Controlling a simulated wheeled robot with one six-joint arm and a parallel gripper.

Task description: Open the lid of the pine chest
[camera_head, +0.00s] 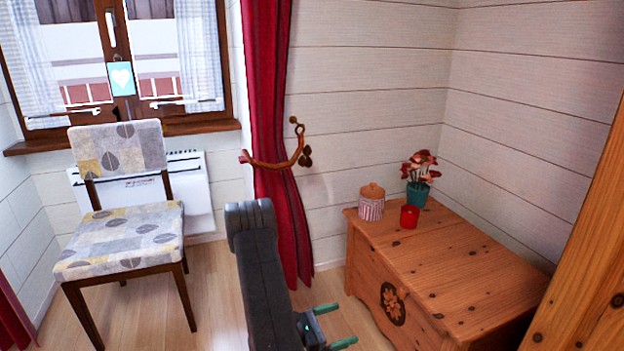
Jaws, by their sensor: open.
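The pine chest (400,318) stands against the wall at the right, with a dark round flower emblem on its front. Its flat lid (465,262) is shut. A striped jar with a wooden top (371,204), a red cup (409,216) and a teal pot with red flowers (418,192) stand on the lid's far left end. My gripper (336,325) is at the bottom middle, open, with teal-green fingers pointing right towards the chest's front. It looks apart from the chest, and nothing shows between its fingers.
A patterned chair (125,235) stands at the left before a white heater (145,190) and the window. A red curtain (272,120) hangs behind my arm. A pine panel (585,270) rises at the right edge. Some bare wooden floor (215,285) shows between chair and arm.

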